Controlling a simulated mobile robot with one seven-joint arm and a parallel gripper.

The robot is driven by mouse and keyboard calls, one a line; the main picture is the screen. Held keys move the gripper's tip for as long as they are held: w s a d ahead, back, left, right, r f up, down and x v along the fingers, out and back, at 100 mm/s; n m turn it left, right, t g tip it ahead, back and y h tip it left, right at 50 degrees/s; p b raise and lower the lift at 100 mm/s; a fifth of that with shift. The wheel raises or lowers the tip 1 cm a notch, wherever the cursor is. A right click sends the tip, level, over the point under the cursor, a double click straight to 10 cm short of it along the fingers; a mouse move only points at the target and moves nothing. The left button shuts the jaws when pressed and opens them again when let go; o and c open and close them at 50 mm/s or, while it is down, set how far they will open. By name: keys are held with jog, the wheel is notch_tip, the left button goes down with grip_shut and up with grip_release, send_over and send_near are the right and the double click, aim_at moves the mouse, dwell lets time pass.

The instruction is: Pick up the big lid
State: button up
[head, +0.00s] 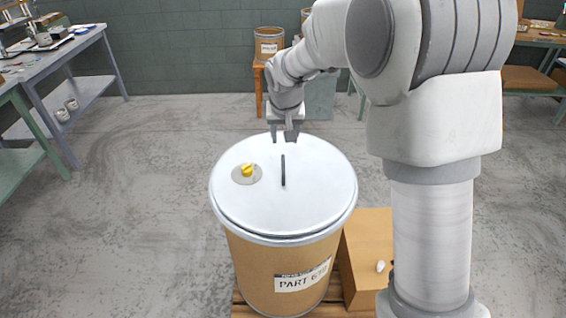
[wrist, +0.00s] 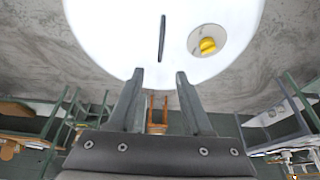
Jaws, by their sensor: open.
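The big lid (head: 310,205) is a round, pale grey-white disc lying on top of a brown drum (head: 260,265) labelled "PART 6", with the rest of the label hard to read. A thin dark bar handle (head: 283,170) stands near its middle. A yellow knob (head: 247,170) on a grey disc sits left of the handle. My gripper (head: 284,138) is open and empty above the lid's far edge, behind the handle. In the wrist view the open fingers (wrist: 160,76) point toward the lid (wrist: 110,30), with the dark handle (wrist: 162,38) ahead, roughly between them, not touched.
The drum stands on a wooden pallet (head: 240,311). A cardboard box (head: 372,240) with a small white item is right of it. A grey bench (head: 70,50) is at left. Another drum (head: 269,46) on an orange stand is at the back. Floor left of the drum is clear.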

aim_at(283, 164)
jog(key=b+x, duration=0.1)
jog(key=x, duration=1.7)
jog(key=shift+w+a, duration=0.15)
jog(key=shift+r, duration=0.1)
jog(key=shift+c, duration=0.3)
grip_shut()
dwell(0.4)
jog(key=shift+r, duration=0.15)
